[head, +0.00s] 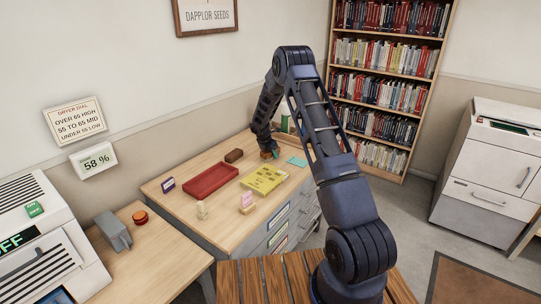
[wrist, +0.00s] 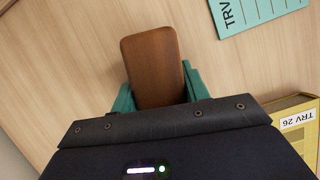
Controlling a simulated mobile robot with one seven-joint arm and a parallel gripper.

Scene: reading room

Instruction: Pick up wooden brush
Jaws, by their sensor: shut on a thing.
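The wooden brush (wrist: 152,62) shows in the wrist view as a smooth brown block with rounded corners. My gripper (wrist: 158,90) is shut on it, with teal fingers on either side. The brush's underside is hidden, so I cannot tell whether it touches the table. In the head view my gripper (head: 269,154) points down at the back of the wooden table, and the brush is mostly hidden by it.
A dark brown block (head: 234,156) and a red tray (head: 211,181) lie left of my gripper. A bottle (head: 285,122) stands behind my arm.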

